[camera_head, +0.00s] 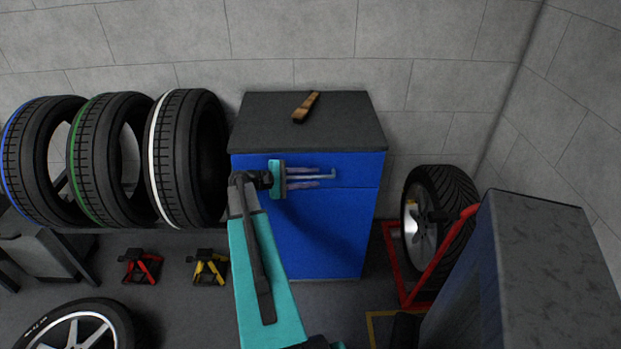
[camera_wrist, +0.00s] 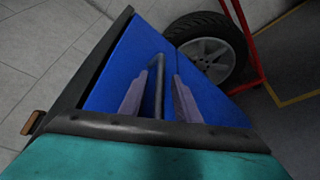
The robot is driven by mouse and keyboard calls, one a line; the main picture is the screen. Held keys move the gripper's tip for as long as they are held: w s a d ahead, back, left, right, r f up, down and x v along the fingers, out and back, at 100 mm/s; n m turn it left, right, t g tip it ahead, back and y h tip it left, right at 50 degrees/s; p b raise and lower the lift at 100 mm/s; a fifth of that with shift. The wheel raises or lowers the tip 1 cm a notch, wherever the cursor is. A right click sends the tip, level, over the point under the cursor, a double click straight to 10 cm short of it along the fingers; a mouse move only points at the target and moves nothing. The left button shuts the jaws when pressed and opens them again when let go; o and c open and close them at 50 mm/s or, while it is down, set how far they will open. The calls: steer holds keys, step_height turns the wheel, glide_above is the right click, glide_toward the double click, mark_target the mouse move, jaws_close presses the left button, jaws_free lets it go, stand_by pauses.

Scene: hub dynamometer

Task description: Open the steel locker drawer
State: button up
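The steel locker (camera_head: 318,235) is a blue cabinet with a dark top, against the back wall. Its drawer (camera_head: 358,168) is the upper blue panel, and its front looks flush with the panel below. A thin grey bar handle (camera_head: 327,176) runs sideways across the drawer front. My gripper (camera_head: 318,177) is in front of the drawer, its two fingers above and below the handle. In the wrist view the handle (camera_wrist: 159,75) lies between the spread fingers of my gripper (camera_wrist: 162,85), with a gap on each side. Contact is not visible.
A wooden-looking tool (camera_head: 306,107) lies on the locker top. Several tires (camera_head: 187,155) stand on a rack at left. A red wheel dolly (camera_head: 393,265) with a wheel (camera_head: 420,235) stands right of the locker. A grey cabinet (camera_head: 545,260) is at front right.

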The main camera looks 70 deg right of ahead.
steer(key=shift+s+d, duration=0.2)
steer(key=shift+s, duration=0.05)
steer(key=shift+c, duration=0.2)
jaws_close()
steer(key=shift+a+f, duration=0.1)
steer(key=shift+a, duration=0.2)
steer(key=shift+w, duration=0.1)
